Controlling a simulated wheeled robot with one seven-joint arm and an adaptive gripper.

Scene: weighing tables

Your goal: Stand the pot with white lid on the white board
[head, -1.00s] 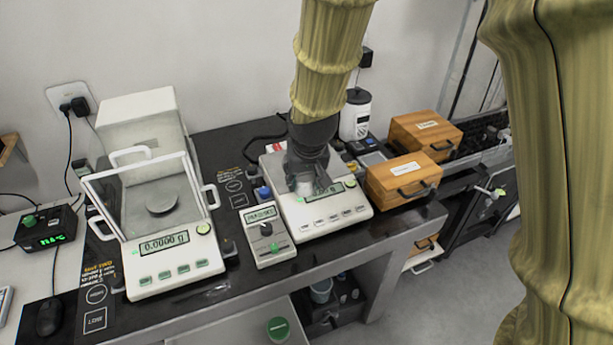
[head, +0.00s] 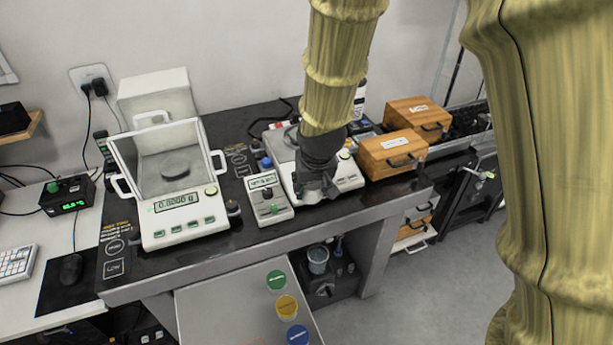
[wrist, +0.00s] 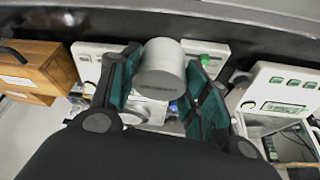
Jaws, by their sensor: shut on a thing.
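My gripper (head: 313,192) is over the front of the right-hand balance in the head view. In the wrist view my gripper (wrist: 168,100) is shut on a pale grey-white cylinder, which I take to be the pot with white lid (wrist: 160,72). It sits between the two green-padded fingers; in the head view the wrist and fingers mostly hide it. A pale board (head: 215,310) with green, yellow and blue discs lies low at the front in the head view. I cannot tell if this is the white board.
The right-hand balance (head: 347,181) is partly behind my arm. A glass-doored balance (head: 185,233) stands left, with a small control box (head: 268,198) between them. Wooden boxes (head: 392,153) stand right. The dark bench's front edge (head: 240,248) lies between the balances and the pale board.

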